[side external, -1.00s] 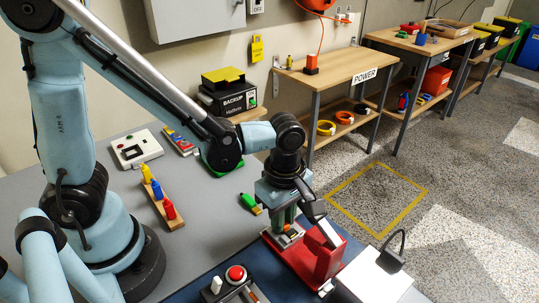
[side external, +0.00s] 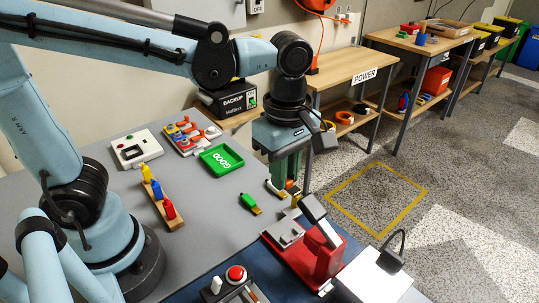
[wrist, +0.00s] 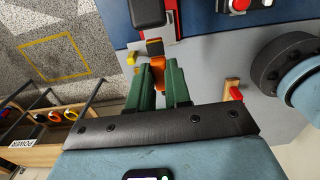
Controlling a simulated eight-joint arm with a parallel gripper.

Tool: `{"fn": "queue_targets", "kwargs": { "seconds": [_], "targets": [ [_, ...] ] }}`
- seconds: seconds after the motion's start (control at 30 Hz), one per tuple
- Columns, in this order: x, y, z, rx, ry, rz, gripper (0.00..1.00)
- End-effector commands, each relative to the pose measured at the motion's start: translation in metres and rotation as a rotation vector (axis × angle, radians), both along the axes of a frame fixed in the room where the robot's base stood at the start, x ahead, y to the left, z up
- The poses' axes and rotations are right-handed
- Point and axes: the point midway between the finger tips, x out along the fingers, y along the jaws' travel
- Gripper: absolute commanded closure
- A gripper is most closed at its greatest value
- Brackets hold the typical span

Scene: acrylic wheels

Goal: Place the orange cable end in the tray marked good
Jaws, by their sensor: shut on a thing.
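My gripper (side external: 287,180) is raised above the table's right edge, left of and behind the red fixture (side external: 318,252). Its green fingers are shut on the orange cable end (wrist: 157,62), seen between the fingertips in the wrist view. In the side view only a small orange patch of it shows at the fingers. The green tray marked GOOD (side external: 222,160) lies flat on the grey table to the left of my gripper and looks empty. The tray is not in the wrist view.
A green and yellow cable end (side external: 250,204) lies on the table between the tray and the fixture. A wooden rack (side external: 164,205) with coloured pegs stands left. A control box with a red button (side external: 236,274) is in front.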

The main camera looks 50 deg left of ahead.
Motion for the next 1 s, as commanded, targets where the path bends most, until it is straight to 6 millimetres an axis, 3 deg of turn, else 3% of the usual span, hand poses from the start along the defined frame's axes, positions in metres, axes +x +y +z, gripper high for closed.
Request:
{"fn": "queue_targets", "kwargs": {
  "seconds": [0.3, 0.6, 0.77, 1.0],
  "targets": [
    [0.000, 0.000, 0.043, 0.000, 0.000, 0.000, 1.00],
    [0.002, 0.003, 0.060, 0.000, 0.000, -0.037, 1.00],
    [0.008, 0.014, 0.059, 0.000, 0.000, -0.187, 1.00],
    [0.020, 0.040, 0.054, 0.000, 0.000, -0.530, 1.00]
  ]
}}
